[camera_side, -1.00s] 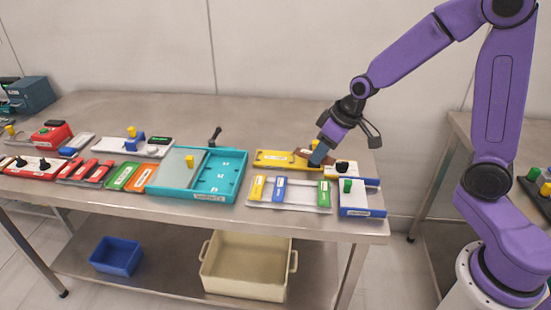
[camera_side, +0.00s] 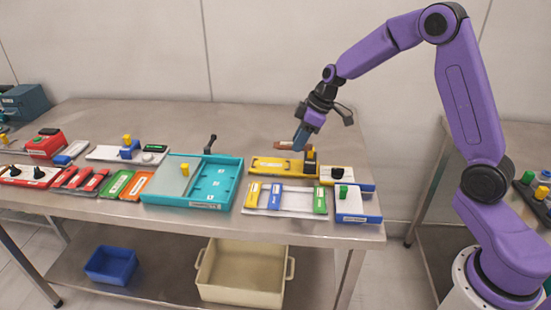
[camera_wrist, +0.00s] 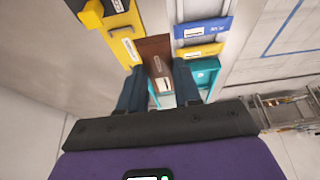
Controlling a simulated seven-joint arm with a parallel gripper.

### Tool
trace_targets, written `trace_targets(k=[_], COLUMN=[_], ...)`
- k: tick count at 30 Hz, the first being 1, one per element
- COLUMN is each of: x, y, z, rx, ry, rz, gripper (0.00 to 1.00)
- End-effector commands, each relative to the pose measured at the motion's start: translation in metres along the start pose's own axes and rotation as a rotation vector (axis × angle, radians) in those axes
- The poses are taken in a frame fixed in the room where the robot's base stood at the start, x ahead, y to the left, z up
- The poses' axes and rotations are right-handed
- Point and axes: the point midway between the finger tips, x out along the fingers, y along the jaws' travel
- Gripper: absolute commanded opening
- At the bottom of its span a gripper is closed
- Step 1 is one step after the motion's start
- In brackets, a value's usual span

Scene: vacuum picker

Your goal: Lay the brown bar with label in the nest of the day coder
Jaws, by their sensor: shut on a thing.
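My gripper (camera_side: 299,140) is shut on the brown bar (camera_side: 285,145), held in the air above the yellow station. In the wrist view, the brown bar (camera_wrist: 156,55) lies between my two blue fingers (camera_wrist: 158,85), with a white label near its close end. The long yellow station (camera_side: 270,166) stands at the back right of the table, with a black and yellow block (camera_side: 310,158) at its right end. It also shows in the wrist view (camera_wrist: 122,36), left of the bar. No readable name tells which station is the day coder.
In front is a white tray (camera_side: 298,203) with yellow, blue and green bars. White-blue units with a black knob (camera_side: 338,173) and green knob (camera_side: 344,190) stand right. A teal box (camera_side: 232,170) with an upright lever stands left. The table's back is clear.

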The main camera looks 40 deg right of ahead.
Motion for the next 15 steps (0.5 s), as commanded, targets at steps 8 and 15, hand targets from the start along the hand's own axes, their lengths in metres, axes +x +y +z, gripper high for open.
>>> trace_targets(k=[8,15], x=[0.034,0.073], y=[0.034,0.054], z=[-0.023,-0.03], rx=[0.001,0.002], ry=[-0.001,-0.002], rz=[-0.001,-0.001], gripper=[0.0,0.0])
